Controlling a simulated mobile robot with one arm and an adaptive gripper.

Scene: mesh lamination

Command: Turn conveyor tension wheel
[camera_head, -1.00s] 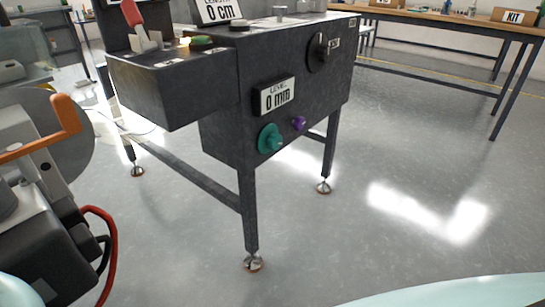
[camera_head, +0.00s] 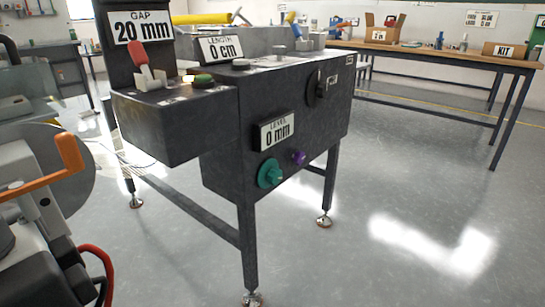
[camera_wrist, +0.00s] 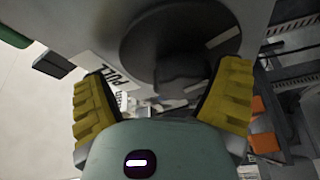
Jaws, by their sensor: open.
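In the wrist view, my gripper (camera_wrist: 164,72) is open, with its two yellow-padded fingers apart and nothing held. A dark round disc (camera_wrist: 185,35) with a knob (camera_wrist: 182,76) at its lower part is in front of the fingers, beside a white PULL label (camera_wrist: 118,78). The knob shows between the fingertips; I cannot tell whether they touch it. In the head view, the dark machine has a black round control (camera_head: 314,88), a teal wheel (camera_head: 269,174) and a purple knob (camera_head: 298,158). None is visibly marked as the tension wheel. My gripper is outside the head view.
The machine's displays read GAP 20 mm (camera_head: 140,27), LENGTH 0 cm (camera_head: 221,48) and LEVEL 0 mm (camera_head: 277,131). An orange handle (camera_head: 69,150) and grey disc stand close at left. A wooden table (camera_head: 430,54) is at back right. The floor at right is clear.

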